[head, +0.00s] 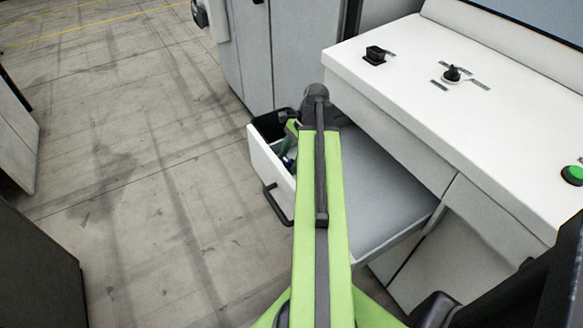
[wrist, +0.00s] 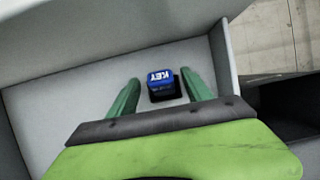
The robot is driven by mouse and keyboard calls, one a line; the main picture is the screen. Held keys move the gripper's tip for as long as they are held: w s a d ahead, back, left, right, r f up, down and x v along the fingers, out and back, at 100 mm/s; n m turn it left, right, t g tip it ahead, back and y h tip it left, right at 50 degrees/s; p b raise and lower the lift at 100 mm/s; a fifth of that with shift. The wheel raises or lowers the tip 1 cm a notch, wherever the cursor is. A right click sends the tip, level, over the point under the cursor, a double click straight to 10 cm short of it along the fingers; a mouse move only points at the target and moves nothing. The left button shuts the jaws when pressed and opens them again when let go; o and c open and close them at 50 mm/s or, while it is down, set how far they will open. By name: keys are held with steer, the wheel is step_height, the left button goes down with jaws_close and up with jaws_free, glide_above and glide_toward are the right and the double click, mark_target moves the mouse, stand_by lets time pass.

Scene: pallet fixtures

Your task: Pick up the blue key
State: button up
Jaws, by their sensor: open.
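The blue key (wrist: 161,77) is a small block with a blue top marked "KEY" in white and dark sides. It sits on the pale floor of an open drawer (wrist: 100,66) in the wrist view. My gripper (wrist: 161,76) has two green fingers, open, one on each side of the key, with a gap visible at each side. I cannot tell how far the fingertips are above the floor. In the head view the drawer (head: 266,167) has a white front, and my arm hides much of its inside. A small blue patch shows there beside my gripper.
The drawer's walls stand close around my gripper. A black handle (head: 276,205) sticks out of its front. A white console (head: 415,85) with a black switch (head: 376,55), a knob (head: 452,74) and a green button (head: 573,175) stands at right. Open concrete floor (head: 130,150) lies at left.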

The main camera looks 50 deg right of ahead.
steer(key=shift+r, duration=0.1)
steer(key=shift+c, duration=0.2)
jaws_close()
step_height(320, 180, up, 10)
steer(key=p, duration=1)
